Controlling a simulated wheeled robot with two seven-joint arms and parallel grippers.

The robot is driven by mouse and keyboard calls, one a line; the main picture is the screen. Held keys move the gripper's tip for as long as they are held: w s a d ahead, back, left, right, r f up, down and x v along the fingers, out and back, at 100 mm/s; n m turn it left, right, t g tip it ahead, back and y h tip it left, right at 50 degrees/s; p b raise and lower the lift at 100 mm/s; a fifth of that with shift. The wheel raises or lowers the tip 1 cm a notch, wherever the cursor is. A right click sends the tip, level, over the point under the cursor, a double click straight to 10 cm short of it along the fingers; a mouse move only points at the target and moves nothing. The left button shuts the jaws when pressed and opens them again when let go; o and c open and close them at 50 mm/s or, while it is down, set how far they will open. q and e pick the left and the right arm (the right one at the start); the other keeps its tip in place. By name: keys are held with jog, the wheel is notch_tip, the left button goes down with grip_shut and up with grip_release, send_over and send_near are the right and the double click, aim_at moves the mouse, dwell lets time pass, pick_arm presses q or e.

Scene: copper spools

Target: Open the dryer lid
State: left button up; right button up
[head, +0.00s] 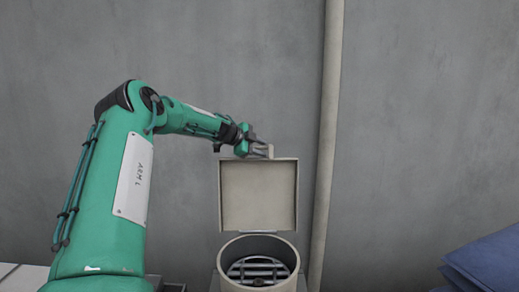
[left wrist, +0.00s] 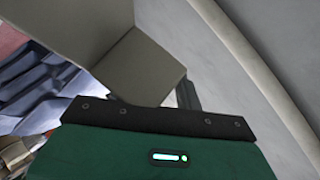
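The dryer (head: 229,268) is a beige round drum with a dark grate inside its open mouth. Its square beige lid (head: 258,196) stands about upright behind the mouth, hinged at its lower edge. My left gripper (head: 262,150) is at the lid's top edge, by a small beige handle (head: 271,151). In the left wrist view a beige block (left wrist: 145,68) lies close against the gripper's dark front plate, with one dark finger (left wrist: 187,95) beside it. The other finger is hidden there, so I cannot tell whether the grip is closed on the handle. My right gripper is not in view.
A pale vertical pipe (head: 326,150) runs up the grey wall just right of the lid. Blue folded material (head: 488,262) lies at the lower right. A light surface (head: 22,278) shows at the lower left.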

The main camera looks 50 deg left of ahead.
pick_arm(q)
jog(key=shift+s, duration=0.1)
jog(key=shift+s+r+b, duration=0.1)
jog(key=shift+s+b, duration=0.1)
jog(key=shift+b, duration=0.1)
jog(key=b+v, duration=0.5)
jog(key=v, duration=0.8)
jog(key=shift+b, duration=0.35)
jog(key=shift+a, duration=0.1)
